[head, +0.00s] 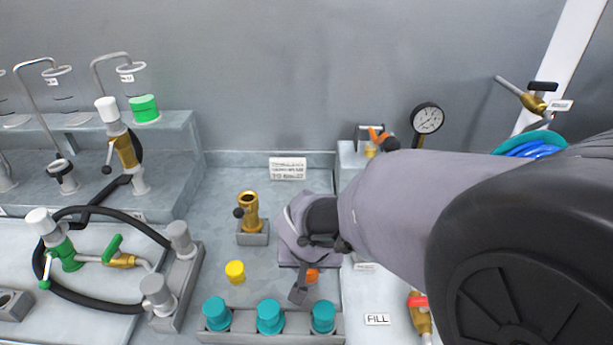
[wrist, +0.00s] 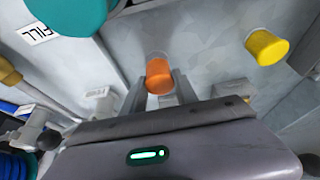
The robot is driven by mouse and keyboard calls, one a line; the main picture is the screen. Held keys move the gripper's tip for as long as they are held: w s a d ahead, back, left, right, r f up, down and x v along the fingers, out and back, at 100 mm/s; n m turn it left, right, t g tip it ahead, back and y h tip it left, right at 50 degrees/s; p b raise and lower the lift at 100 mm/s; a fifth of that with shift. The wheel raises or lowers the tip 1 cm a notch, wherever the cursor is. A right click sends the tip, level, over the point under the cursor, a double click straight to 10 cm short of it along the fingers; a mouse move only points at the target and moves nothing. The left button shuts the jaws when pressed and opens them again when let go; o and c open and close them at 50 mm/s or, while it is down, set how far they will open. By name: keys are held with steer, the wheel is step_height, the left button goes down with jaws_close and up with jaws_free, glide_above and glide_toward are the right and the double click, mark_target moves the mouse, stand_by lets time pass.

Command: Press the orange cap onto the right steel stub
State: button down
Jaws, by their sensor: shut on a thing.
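The orange cap (wrist: 159,76) is between the two fingers of my gripper (wrist: 160,88) in the wrist view. My gripper is shut on it. In the head view, a bit of the orange cap (head: 312,276) shows beside my gripper (head: 301,289), over the grey bench behind the row of teal caps. I cannot make out the right steel stub for certain in either view; my arm and gripper hide part of the bench.
Teal caps (head: 270,316) sit on a grey rack along the front. A yellow cap (head: 235,271) stands on the bench left of my gripper. A brass fitting (head: 249,212) stands upright behind it. A pressure gauge (head: 427,118) is at the back right.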

steer(key=shift+f, duration=0.35)
steer(key=shift+s+f, duration=0.1)
steer(key=shift+f, duration=0.4)
stand_by(0.7)
steer(key=c, duration=0.9)
jaws_free()
steer(key=shift+o, duration=0.2)
step_height(320, 180, up, 4)
steer(key=p, duration=0.3)
steer(key=shift+r, duration=0.15)
